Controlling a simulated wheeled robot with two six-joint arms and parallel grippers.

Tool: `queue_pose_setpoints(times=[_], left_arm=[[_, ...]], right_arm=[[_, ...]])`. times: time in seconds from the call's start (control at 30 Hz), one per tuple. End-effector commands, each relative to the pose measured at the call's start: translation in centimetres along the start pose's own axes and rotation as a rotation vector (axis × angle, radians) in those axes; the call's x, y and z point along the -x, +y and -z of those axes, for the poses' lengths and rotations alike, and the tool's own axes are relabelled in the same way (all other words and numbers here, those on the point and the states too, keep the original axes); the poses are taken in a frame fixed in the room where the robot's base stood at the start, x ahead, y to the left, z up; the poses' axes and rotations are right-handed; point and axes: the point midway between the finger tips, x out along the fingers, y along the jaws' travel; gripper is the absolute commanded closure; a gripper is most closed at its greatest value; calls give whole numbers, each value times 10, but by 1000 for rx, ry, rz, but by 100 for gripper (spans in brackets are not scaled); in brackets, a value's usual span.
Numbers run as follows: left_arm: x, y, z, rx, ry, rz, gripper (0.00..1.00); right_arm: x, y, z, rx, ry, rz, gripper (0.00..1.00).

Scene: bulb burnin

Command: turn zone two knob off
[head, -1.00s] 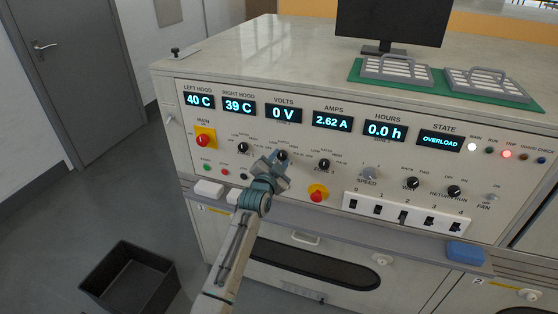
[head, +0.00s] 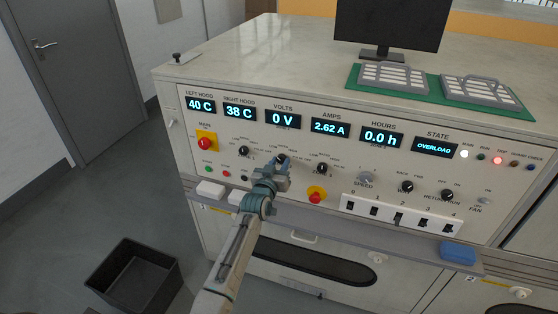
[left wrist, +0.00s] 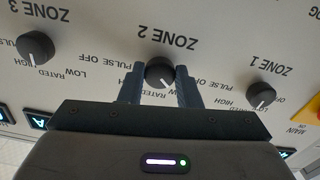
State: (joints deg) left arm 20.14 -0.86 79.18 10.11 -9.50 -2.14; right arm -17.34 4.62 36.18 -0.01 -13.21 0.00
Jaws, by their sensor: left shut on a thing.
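The zone 2 knob (left wrist: 160,72) is black and round, on the pale panel under the printed "ZONE 2" label, which appears upside down in the left wrist view. In the head view the knob (head: 281,159) is partly covered by my left gripper (head: 277,168). In the left wrist view the two dark fingers of my left gripper (left wrist: 159,78) stand on either side of the knob, shut on it. A pale mark shows on the knob's face, but I cannot tell exactly which setting it points to. My right gripper is not in view.
The zone 1 knob (head: 243,151) and zone 3 knob (head: 322,169) sit on either side. A red emergency button (head: 316,195) is below right, and a red main switch (head: 206,143) is at left. The state display (head: 435,147) reads OVERLOAD. A black bin (head: 134,276) stands on the floor.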

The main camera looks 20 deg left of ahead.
Motion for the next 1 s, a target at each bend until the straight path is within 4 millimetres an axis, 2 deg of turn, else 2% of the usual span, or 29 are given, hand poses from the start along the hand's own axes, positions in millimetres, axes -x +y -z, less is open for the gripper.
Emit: queue_pose_setpoints(times=[0.1,0.5,1.0], left_arm=[[0,1,3,109,-1,0,93],[0,1,2,410,-1,0,93],[0,1,0,539,1,0,93]], right_arm=[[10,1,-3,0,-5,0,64],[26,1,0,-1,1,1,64],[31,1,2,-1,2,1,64]])
